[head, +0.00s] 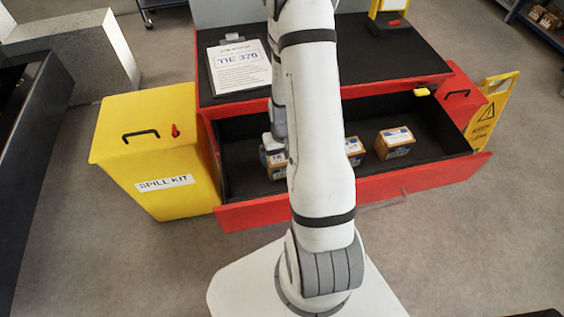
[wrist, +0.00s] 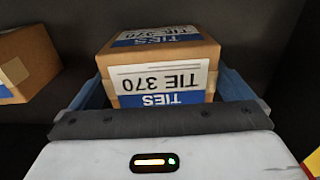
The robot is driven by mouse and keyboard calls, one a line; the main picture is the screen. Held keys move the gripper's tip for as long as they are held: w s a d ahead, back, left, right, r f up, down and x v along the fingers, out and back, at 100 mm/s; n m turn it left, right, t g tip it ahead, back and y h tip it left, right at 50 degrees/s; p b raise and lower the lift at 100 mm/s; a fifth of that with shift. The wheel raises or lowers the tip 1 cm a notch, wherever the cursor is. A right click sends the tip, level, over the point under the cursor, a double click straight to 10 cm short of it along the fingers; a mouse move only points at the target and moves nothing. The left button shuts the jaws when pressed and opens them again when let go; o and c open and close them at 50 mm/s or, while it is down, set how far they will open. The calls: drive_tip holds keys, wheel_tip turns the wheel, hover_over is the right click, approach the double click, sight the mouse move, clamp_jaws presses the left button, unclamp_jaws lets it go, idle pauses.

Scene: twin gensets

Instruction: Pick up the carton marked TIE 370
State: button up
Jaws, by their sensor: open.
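The carton marked TIE 370 (wrist: 160,78) is a brown box with a white and blue label, upside down in the wrist view. It sits on the dark drawer floor, between the two blue fingers of my gripper (wrist: 165,92). The fingers are open, one on each side of the carton; I cannot tell whether either touches it. In the head view my gripper (head: 272,148) is down in the left part of the open red drawer (head: 350,195), at the leftmost carton (head: 277,172), partly hidden by my arm.
Two other cartons stand in the drawer, one in the middle (head: 354,152) and one to the right (head: 395,146). A clipboard (head: 238,68) reading TIE 370 lies on the cabinet top. A yellow spill kit bin (head: 155,150) stands left of the drawer.

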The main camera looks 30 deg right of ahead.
wheel_tip(320, 180, down, 2)
drive_tip(key=c, duration=0.7)
drive_tip(key=shift+r, duration=0.1)
